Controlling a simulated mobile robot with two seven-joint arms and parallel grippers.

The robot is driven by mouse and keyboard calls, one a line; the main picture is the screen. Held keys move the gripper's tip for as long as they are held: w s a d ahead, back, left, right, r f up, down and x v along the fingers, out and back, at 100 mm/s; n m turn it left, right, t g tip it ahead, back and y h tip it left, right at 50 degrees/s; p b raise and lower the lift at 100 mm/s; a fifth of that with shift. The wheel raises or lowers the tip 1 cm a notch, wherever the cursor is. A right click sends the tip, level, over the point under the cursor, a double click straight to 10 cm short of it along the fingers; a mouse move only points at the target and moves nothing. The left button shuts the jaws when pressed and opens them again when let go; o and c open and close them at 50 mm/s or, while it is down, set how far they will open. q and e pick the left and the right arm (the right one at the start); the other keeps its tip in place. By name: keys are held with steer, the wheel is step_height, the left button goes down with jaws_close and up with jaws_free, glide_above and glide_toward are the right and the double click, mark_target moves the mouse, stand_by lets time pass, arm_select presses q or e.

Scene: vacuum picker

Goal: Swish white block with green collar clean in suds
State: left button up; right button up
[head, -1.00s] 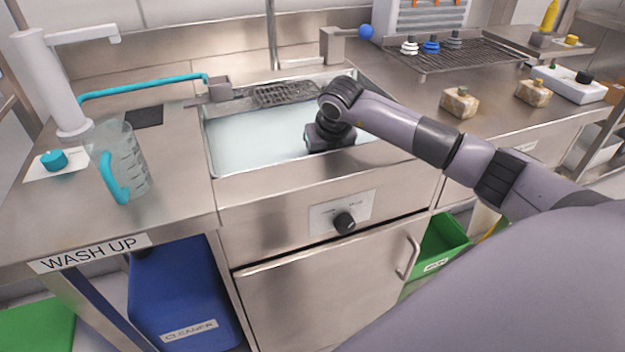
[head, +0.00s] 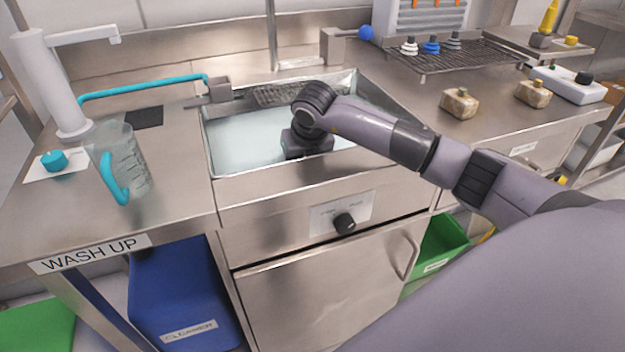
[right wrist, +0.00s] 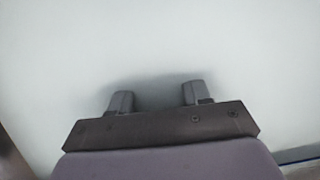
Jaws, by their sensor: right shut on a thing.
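My right gripper (head: 306,150) reaches down into the sink basin (head: 392,102), which holds pale, cloudy liquid (head: 238,140). In the right wrist view, its two fingers (right wrist: 158,97) stand apart with their tips down in the whitish liquid. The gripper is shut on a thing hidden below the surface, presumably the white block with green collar. Neither the block nor its collar can be seen. My left gripper is not in view.
A measuring jug (head: 125,160) stands left of the sink. Two mottled tan blocks (head: 460,103) (head: 533,93) sit on the right counter. A wire rack (head: 470,58) with several small suction cups lies behind. The basin walls surround my right gripper.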

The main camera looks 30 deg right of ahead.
steer(key=shift+w+a, duration=0.15)
steer(key=shift+a, duration=0.3)
steer(key=shift+d, duration=0.1)
steer(key=shift+s+d, duration=0.25)
steer(key=shift+d, duration=0.7)
steer(key=shift+s+d, duration=0.2)
steer(key=shift+d, duration=0.75)
steer(key=shift+s+d, duration=0.25)
steer(key=shift+d, duration=0.7)
step_height(320, 180, up, 19)
steer(key=p, duration=1.2)
steer(key=shift+p, duration=0.3)
